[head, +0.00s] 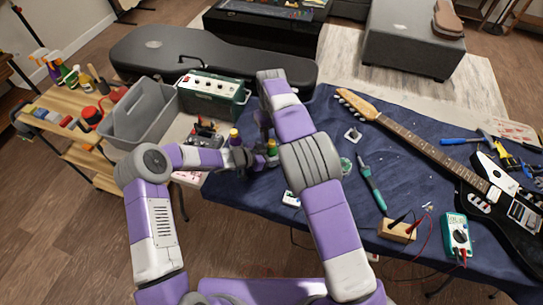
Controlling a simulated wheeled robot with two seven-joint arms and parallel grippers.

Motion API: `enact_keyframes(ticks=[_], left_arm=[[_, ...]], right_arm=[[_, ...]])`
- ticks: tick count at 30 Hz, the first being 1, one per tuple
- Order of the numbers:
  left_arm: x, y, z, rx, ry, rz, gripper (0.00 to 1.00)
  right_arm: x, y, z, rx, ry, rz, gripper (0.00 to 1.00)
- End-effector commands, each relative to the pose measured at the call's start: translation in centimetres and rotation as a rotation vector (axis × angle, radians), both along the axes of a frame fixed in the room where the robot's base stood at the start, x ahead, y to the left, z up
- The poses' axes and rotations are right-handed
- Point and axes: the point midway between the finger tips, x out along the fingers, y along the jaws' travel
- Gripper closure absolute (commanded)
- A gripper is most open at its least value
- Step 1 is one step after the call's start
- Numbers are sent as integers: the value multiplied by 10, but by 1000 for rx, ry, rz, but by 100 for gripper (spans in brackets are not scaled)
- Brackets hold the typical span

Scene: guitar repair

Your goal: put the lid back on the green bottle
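A small green bottle (272,148) stands on the blue cloth near the left edge of the workbench, partly covered by my arms. My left gripper (262,159) reaches in from the left, right beside the bottle; whether its fingers touch or grip it cannot be told. My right gripper (263,121) points down just above and left of the bottle, partly hidden by my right forearm. Its fingertips are too small to show open or shut, or whether they hold a lid. I cannot make out the lid anywhere. A yellow-capped bottle (234,135) stands behind my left wrist.
A green amplifier (212,90), a grey bin (140,118) and a black guitar case (150,48) lie behind and left. A teal soldering iron (371,182), an electric guitar (420,142) and a multimeter (457,234) lie right.

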Motion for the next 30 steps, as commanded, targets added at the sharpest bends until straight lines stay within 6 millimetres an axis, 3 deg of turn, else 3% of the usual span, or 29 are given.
enact_keyframes(ticks=[6, 16, 23, 30], left_arm=[[0, 0, 0, 0, 0, 0, 100], [0, 0, 0, 0, 0, 0, 100], [0, 0, 0, 0, 0, 0, 100], [0, 0, 0, 0, 0, 0, 100]], right_arm=[[0, 0, -20, 0, 0, 1, 62], [0, 0, -22, 0, -1, 0, 62], [0, 0, -22, 0, -1, 0, 97], [0, 0, -22, 0, -1, -55, 100]])
